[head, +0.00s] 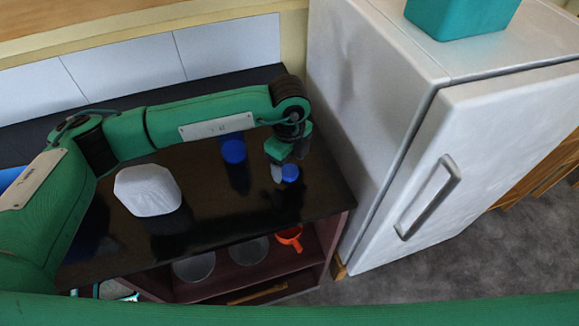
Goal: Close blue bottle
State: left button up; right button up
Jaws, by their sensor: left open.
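Two blue round objects are on the dark countertop (215,215). One blue object (233,152) stands left of my left gripper and looks like a short cylinder seen from above. The other, a smaller blue cap-like object (290,173), is right at the fingertips of my left gripper (289,164). I cannot tell which one is the bottle and which its cap. My left gripper points down, open, with its fingers around or just above the smaller blue object; I cannot tell whether they touch it. My right gripper is out of view.
A white faceted object (148,190) stands on the counter at left, below my left arm. A white fridge (370,90) bounds the counter on the right, with a teal box (460,15) on top. Bowls (248,251) and an orange cup (290,236) are on the shelf below.

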pick_arm(q)
jog(key=shift+f, duration=0.85)
pick_arm(e)
jog(key=shift+w+r, duration=0.25)
jog(key=shift+w, duration=0.1)
pick_arm(q)
jog(key=c, duration=1.1)
jog(key=shift+o, duration=0.2)
